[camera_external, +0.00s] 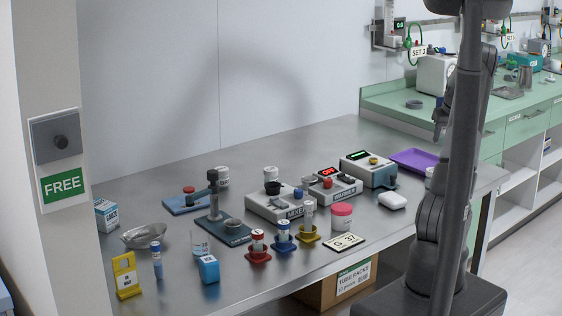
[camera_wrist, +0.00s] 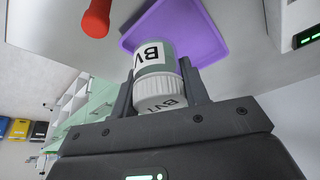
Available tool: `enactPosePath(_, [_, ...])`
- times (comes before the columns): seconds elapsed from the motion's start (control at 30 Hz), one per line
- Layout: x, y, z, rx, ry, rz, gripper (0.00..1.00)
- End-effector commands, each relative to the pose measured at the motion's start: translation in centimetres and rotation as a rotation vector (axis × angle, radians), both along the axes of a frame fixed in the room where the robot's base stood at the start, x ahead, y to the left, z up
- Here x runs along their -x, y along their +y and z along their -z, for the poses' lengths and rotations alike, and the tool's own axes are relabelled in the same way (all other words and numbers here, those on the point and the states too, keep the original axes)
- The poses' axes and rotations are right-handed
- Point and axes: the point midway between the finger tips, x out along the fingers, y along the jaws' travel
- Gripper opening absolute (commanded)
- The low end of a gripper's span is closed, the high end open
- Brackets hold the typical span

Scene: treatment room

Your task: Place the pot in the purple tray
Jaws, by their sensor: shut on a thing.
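The pot (camera_wrist: 153,57) has a pale body with a dark-lettered label and a ribbed white cap. In the wrist view it sits between the two fingers of my gripper (camera_wrist: 158,82), which is shut on it. The purple tray (camera_wrist: 212,30) shows beyond the pot in that view, and the pot overlaps part of it. I cannot tell the gap between them. In the external view the purple tray (camera_external: 412,160) lies flat at the bench's right end. My gripper is hidden behind my arm there. A small white shape beside the tray is partly hidden; I cannot tell what it is.
A grey device with a green display (camera_external: 368,171) stands left of the tray, and a white rounded case (camera_external: 392,201) lies in front. A pink-lidded jar (camera_external: 341,215) and several coloured holders stand farther left. A red rounded thing (camera_wrist: 97,18) shows near the tray in the wrist view.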

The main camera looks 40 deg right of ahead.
Motion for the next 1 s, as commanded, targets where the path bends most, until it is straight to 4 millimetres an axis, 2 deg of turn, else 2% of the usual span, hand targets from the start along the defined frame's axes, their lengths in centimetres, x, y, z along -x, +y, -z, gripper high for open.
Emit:
enactPosePath(0.03, [1.2,-0.6,-0.1,0.001,-0.003,0.0,0.19])
enactPosePath(0.1, [2.2,-1.2,-0.2,0.005,-0.004,-0.006,0.19])
enactPosePath(0.2, [3.1,-1.6,-0.2,0.008,-0.006,-0.012,0.19])
enactPosePath(0.3, [3.0,-1.6,0.1,0.007,-0.008,-0.018,0.19])
enactPosePath(0.37, [2.2,-1.5,0.7,0.007,-0.007,-0.02,0.19])
enactPosePath(0.73, [-5.6,0.5,5.5,0.008,-0.006,-0.021,0.19])
enactPosePath(0.83, [-7.0,0.8,6.3,0.007,-0.006,-0.019,0.19])
enactPosePath(1.0, [-7.8,0.9,7.0,0.009,-0.007,-0.016,0.19])
